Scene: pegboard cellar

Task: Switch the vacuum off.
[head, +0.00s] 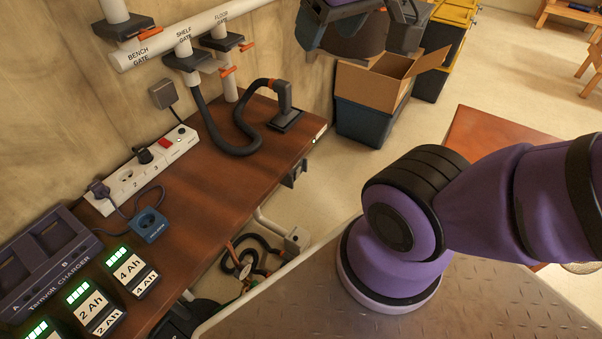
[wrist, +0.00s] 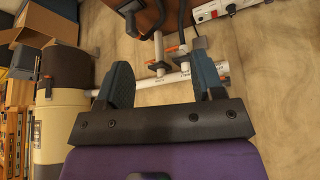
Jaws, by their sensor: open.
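I cannot tell for certain which body is the vacuum. A grey hose (head: 240,148) runs from the white pipe to a nozzle (head: 284,97) standing on the bench. A white power strip (head: 128,182) lies along the wall with a red switch (head: 165,143) at its far end and plugs in its sockets. The strip also shows at the top right of the wrist view (wrist: 208,15). My gripper (wrist: 162,62) is open and empty, its fingers apart in front of the wall and pipe. In the head view it is cut off by the top edge.
The white pipe (head: 160,50) carries gates with orange handles. A charger (head: 45,262), several batteries and a blue adapter (head: 150,226) are on the bench (head: 215,190). An open carton (head: 385,82) sits on a dark bin. A cream drum (wrist: 60,122) stands left in the wrist view.

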